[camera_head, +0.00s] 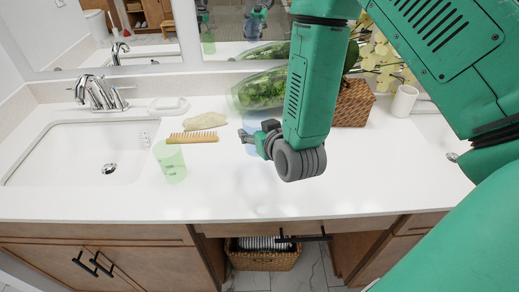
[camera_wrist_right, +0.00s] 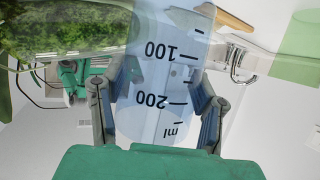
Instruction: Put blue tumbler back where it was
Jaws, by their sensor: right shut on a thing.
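The blue tumbler (camera_wrist_right: 165,85) is clear, light blue, with black ml marks. In the right wrist view it sits between the two fingers of my right gripper (camera_wrist_right: 158,112), which is shut on it. In the head view my right gripper (camera_head: 256,140) is over the counter right of the comb, and the tumbler is mostly hidden or too faint to outline. I cannot tell whether its base touches the counter. My left gripper is not in view.
A green tumbler (camera_head: 170,161) stands by the sink (camera_head: 85,152). A wooden comb (camera_head: 193,137), a pale sponge-like item (camera_head: 205,121) and a green planted glass vessel (camera_head: 262,90) are nearby. A wicker basket (camera_head: 353,103) and white cup (camera_head: 403,101) stand at right. The front counter is clear.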

